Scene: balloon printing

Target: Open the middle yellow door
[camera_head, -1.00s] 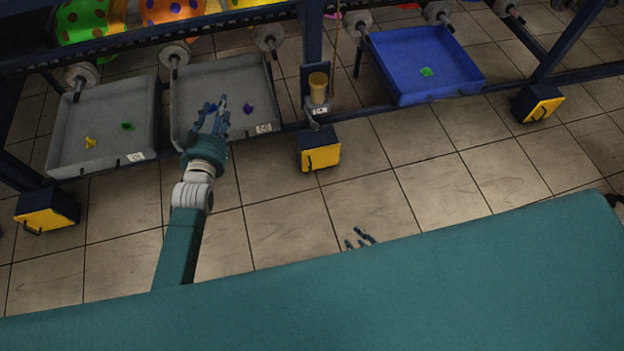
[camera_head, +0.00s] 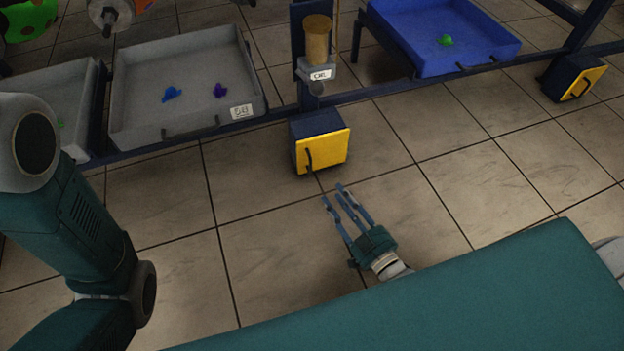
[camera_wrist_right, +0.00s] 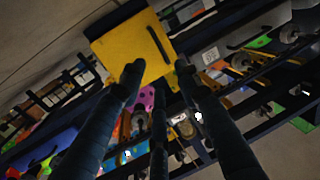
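The middle yellow door (camera_head: 323,153) is on the front of a small dark box below the rack, near the middle of the head view. It looks closed, with a dark handle (camera_head: 308,158) on its left side. My right gripper (camera_head: 340,196) is open and empty, just below and in front of the door, with its fingers pointing up toward it. In the right wrist view the yellow door (camera_wrist_right: 128,50) is beyond the spread fingers (camera_wrist_right: 155,75), apart from them, with its handle (camera_wrist_right: 158,44) visible. My left arm is at the left; its gripper is out of the frame.
Another yellow door (camera_head: 583,83) is farther right. Tiled floor (camera_head: 270,250) around my right gripper is clear.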

